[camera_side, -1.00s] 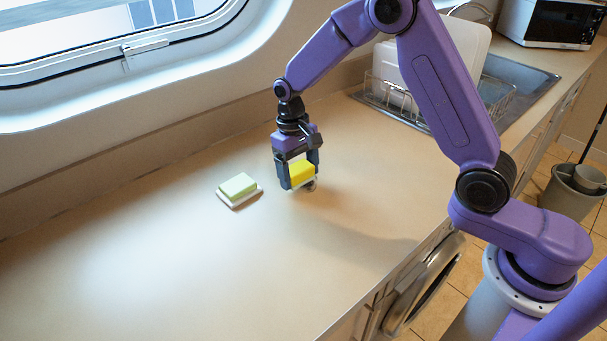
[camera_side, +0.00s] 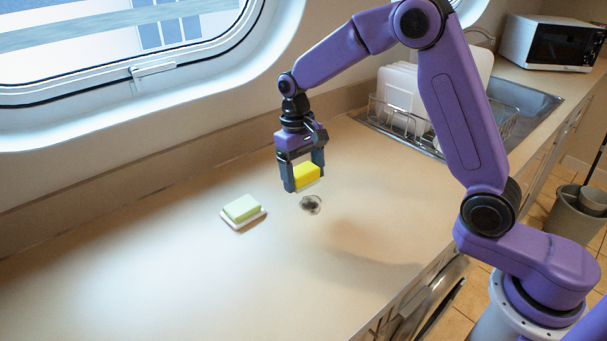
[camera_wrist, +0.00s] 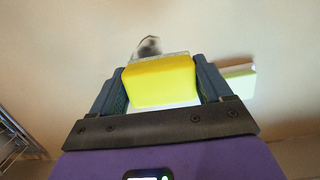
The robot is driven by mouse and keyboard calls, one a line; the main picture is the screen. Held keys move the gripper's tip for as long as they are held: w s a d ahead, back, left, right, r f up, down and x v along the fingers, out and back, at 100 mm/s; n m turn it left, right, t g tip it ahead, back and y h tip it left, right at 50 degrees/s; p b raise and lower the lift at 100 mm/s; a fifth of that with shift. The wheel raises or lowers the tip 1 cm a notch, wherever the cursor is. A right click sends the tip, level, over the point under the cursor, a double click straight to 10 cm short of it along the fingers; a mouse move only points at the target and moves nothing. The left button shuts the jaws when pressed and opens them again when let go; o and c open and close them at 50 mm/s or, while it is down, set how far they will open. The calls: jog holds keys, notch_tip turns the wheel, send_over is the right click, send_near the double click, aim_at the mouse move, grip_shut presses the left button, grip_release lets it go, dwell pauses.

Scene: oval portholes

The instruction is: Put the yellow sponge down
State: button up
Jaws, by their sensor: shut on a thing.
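The yellow sponge (camera_side: 307,174) is between the two fingers of my gripper (camera_side: 304,180), which is shut on it. It is held above the counter (camera_side: 200,270), and its underside looks pale. In the wrist view the sponge (camera_wrist: 162,82) fills the space between the fingers of my gripper (camera_wrist: 160,85), with a whitish layer along its far edge. A small dark grey patch or object (camera_side: 311,204) lies on the counter just below and right of the sponge; it also shows in the wrist view (camera_wrist: 148,46). I cannot tell what it is.
A dish rack (camera_side: 398,118) and sink (camera_side: 525,105) stand at the back right. The front-left counter is clear.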

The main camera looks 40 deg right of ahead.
jog(key=shift+s+r, duration=0.25)
jog(key=shift+s, duration=0.1)
jog(key=s+r, duration=0.5)
jog(key=s, duration=0.7)
jog(key=s+d, duration=0.5)
jog(key=s, duration=0.4)
jog(key=s+d, duration=0.4)
jog(key=s, duration=0.5)
send_over(379, 235)
notch_tip(379, 235, down, 10)
jog(key=shift+r, duration=0.25)
jog(key=shift+w+f, duration=0.2)
jog(key=shift+f, duration=0.1)
jog(key=shift+w+f, duration=0.1)
jog(key=shift+f, duration=1.5)
jog(key=shift+f, duration=0.25)
